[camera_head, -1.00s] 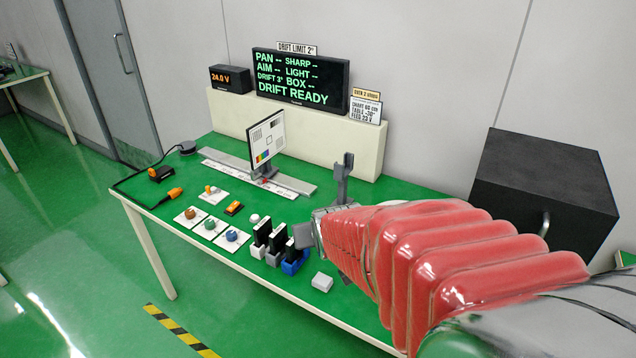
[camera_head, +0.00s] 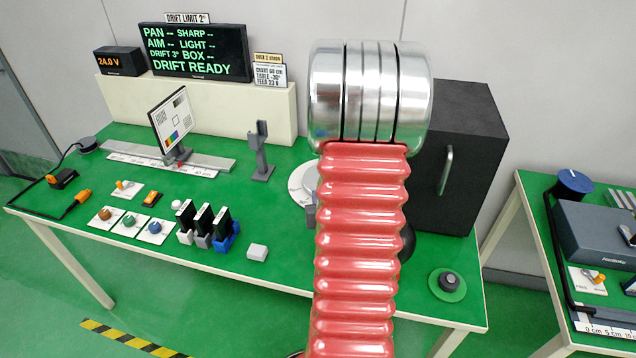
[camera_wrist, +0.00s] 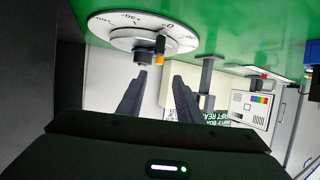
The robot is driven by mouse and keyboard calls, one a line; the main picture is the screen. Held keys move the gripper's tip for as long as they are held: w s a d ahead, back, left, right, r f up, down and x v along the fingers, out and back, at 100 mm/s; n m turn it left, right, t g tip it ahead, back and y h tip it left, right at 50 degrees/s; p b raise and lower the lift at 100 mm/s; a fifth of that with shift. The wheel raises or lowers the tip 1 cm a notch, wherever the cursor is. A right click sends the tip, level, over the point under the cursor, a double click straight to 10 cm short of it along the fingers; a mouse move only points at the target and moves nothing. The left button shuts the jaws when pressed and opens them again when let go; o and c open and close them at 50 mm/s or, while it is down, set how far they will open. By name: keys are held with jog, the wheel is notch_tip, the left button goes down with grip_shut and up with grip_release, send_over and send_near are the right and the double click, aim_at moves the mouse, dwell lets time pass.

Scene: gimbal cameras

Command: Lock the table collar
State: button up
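The round white table with a degree scale (camera_wrist: 118,22) shows at the top of the wrist view, which is upside down. A dark collar-like hub (camera_wrist: 144,57) sits at its middle, with a small orange-tipped lever (camera_wrist: 160,58) beside it. My gripper (camera_wrist: 160,76) is open and empty, its two dark fingers apart. Its tips appear close to the hub and lever; I cannot tell whether they touch. In the head view only the left edge of the round table (camera_head: 301,186) shows. My red-sleeved arm hides the rest of it, the collar and most of the gripper.
A black box with a handle (camera_head: 465,150) stands to the right of the round table. A grey upright post (camera_head: 261,150) and a test chart (camera_head: 172,122) stand to its left. A screen (camera_head: 196,52) reads DRIFT READY.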

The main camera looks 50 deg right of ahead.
jog(key=shift+d, duration=0.1)
dwell(0.3)
jog(key=shift+x, duration=5.95)
jog(key=shift+c, duration=0.3)
grip_shut()
